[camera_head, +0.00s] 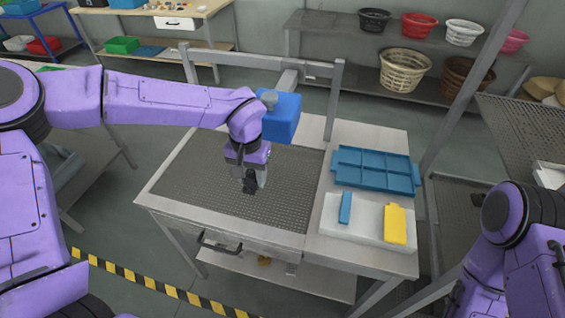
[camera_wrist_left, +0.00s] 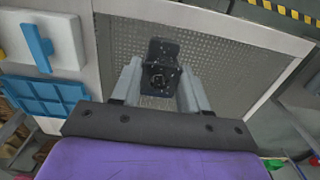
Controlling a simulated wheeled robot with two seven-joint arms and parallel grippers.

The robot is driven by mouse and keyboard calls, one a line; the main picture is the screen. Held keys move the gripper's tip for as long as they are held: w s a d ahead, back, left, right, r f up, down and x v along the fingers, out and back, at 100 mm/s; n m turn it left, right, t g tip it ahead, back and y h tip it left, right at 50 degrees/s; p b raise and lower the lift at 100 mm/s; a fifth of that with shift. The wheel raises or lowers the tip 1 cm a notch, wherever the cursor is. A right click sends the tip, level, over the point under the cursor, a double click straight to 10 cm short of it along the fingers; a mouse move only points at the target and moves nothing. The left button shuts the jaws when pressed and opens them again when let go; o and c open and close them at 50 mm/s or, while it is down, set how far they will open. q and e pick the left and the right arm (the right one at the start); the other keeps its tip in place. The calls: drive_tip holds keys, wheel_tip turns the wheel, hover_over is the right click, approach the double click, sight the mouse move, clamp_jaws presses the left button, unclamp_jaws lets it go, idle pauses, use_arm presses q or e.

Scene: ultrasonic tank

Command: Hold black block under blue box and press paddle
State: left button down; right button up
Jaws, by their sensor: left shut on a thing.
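My left gripper (camera_head: 252,180) is shut on the black block (camera_head: 249,186) above the perforated metal mesh of the table. In the left wrist view the black block (camera_wrist_left: 160,68) sits between the two grey fingers of the left gripper (camera_wrist_left: 160,88). The blue box (camera_head: 282,116) is mounted on a frame at the back of the table, behind and to the right of the gripper. A yellow paddle-shaped piece (camera_head: 395,224) lies on a white slab at the right. My right arm shows at the right edge, but its gripper is out of view.
A blue compartment tray (camera_head: 375,169) and the white slab (camera_head: 352,229) with a small blue piece (camera_head: 345,208) occupy the table's right side. The mesh (camera_head: 200,185) around the block is clear. A metal frame (camera_head: 336,95) rises at the back. Shelves with baskets (camera_head: 405,70) stand behind.

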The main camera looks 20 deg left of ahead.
use_arm(q)
drive_tip(key=w+a+f+n+t+y, duration=0.1)
drive_tip(key=w+a+f+n+t, duration=0.15)
drive_tip(key=a+f+t, duration=0.5)
drive_tip(key=s+d+f+m+t+h, duration=0.1)
drive_tip(key=d+f+m+t, duration=0.2)
drive_tip(key=d+t, duration=0.4)
drive_tip(key=w+d, duration=0.1)
drive_tip(key=w, duration=1)
drive_tip(key=shift+w+r+g, duration=0.15)
drive_tip(key=shift+w+g, duration=0.2)
drive_tip(key=shift+g, duration=0.1)
drive_tip(key=shift+n, duration=0.25)
